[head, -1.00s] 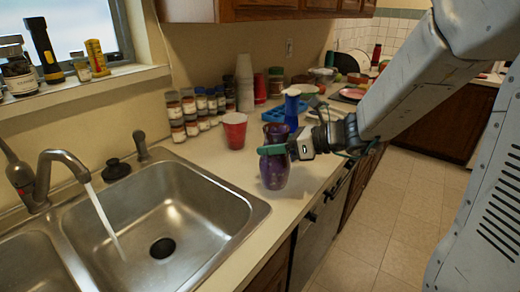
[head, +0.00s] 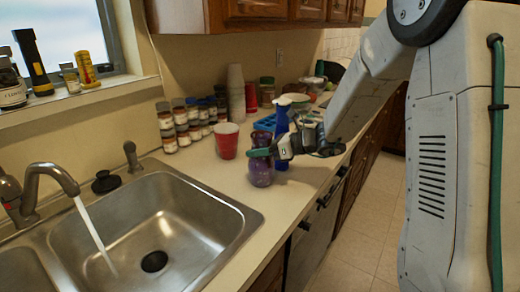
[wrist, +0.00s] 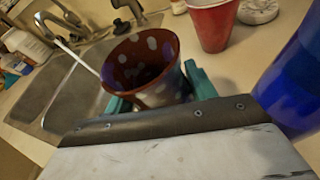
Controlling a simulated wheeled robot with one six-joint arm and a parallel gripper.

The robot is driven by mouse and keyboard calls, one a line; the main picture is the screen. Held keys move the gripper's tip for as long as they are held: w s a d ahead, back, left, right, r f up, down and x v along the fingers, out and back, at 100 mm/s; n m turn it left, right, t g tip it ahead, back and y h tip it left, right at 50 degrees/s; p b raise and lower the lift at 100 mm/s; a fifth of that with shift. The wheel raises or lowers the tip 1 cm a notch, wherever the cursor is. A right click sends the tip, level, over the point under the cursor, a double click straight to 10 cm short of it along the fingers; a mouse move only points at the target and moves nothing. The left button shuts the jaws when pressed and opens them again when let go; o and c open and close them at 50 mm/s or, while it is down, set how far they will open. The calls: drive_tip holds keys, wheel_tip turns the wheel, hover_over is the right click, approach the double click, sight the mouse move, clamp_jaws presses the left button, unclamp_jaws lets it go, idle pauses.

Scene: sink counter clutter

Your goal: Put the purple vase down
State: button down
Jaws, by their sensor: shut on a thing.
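The purple vase (head: 262,172) is upright over the counter to the right of the sink. My gripper (head: 262,152) is shut on it near its upper part, with a green finger across its front. In the wrist view the vase (wrist: 146,68) shows its wide open mouth and pale spots, with teal fingers on both sides. Whether its base touches the counter (head: 225,180) I cannot tell for sure.
A red cup (head: 227,141) stands left of the vase, and a blue bottle (head: 282,130) stands close behind and right. Several spice jars (head: 180,128) line the wall. The sink (head: 150,215) has running water. Bare counter lies in front of the vase.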

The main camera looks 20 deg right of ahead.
drive_tip(key=shift+f, duration=0.1)
drive_tip(key=c, duration=0.5)
unclamp_jaws()
